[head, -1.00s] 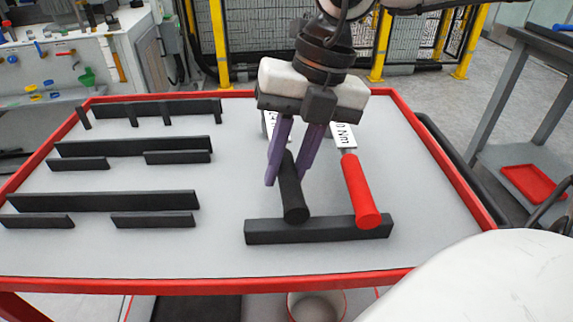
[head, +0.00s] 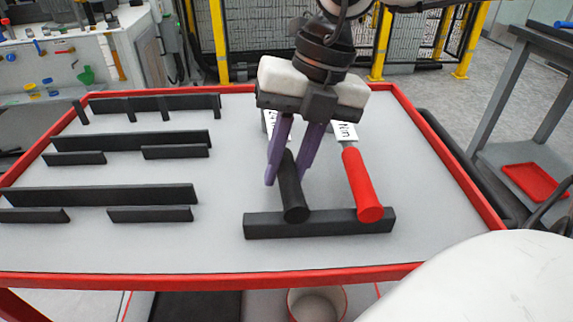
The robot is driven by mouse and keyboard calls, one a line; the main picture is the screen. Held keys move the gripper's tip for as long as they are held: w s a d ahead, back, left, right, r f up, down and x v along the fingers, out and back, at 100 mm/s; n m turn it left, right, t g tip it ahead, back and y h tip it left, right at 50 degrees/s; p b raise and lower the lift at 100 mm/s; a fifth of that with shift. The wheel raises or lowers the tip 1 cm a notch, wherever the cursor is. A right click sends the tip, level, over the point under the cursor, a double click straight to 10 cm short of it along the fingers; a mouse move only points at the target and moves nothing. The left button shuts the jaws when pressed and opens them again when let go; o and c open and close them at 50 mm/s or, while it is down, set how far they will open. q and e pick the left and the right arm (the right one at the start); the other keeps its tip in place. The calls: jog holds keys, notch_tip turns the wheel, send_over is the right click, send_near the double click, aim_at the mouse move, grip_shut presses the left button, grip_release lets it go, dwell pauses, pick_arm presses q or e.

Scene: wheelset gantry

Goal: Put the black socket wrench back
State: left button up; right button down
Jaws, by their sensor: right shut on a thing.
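The black socket wrench (head: 291,190) has a black handle that rests across the front black rest bar (head: 320,224) on the cart's tabletop. My right gripper (head: 287,172) reaches down from above with purple fingers, one on each side of the wrench near the top of its handle, shut on it. The wrench's far end is hidden behind the gripper. A red-handled wrench (head: 362,185) lies just right of it on the same bar, with a white label at its upper end. My left gripper is not in view.
The grey tabletop has a raised red rim (head: 210,280). Several black holder bars (head: 100,196) stand on its left half, empty. The table's right side is clear. A grey side table (head: 540,150) with a red tray (head: 534,181) stands at right; yellow posts and fencing stand behind.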

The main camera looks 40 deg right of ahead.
jog(key=c, duration=1.5)
grip_release()
jog(key=shift+o, duration=0.2)
jog(key=v, duration=0.3)
jog(key=shift+w+p, duration=0.1)
jog(key=shift+p, duration=0.3)
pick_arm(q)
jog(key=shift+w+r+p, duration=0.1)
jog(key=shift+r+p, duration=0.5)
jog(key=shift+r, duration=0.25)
pick_arm(e)
jog(key=v, duration=0.7)
jog(key=shift+r, duration=0.15)
jog(key=shift+d, duration=0.1)
